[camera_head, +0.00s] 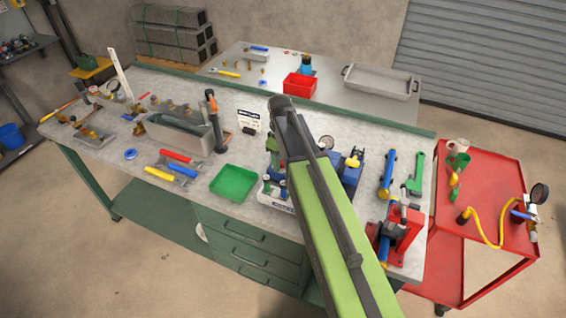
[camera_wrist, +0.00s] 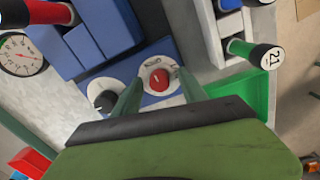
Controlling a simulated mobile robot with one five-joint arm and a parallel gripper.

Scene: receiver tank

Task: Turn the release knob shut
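In the wrist view, a red knob (camera_wrist: 159,79) sits on a white round plate on a blue panel (camera_wrist: 150,100). A black knob (camera_wrist: 104,101) on another white plate is to its left. Neither knob's label is readable, so I cannot tell which is the release knob. My gripper (camera_wrist: 158,80) is open, its two green fingers spread on either side of the red knob in the picture. No contact shows, and I cannot tell the height of the fingertips. In the head view my arm covers much of the blue unit (camera_head: 350,172), and the knobs are hidden.
A pressure gauge (camera_wrist: 20,54) and blue blocks (camera_wrist: 100,40) stand left of the knobs. A green tray (camera_wrist: 243,92) and a grey holder with dark-capped cylinders (camera_wrist: 258,54) are to the right. In the head view, a red pump-like device (camera_head: 397,240) stands right of my arm.

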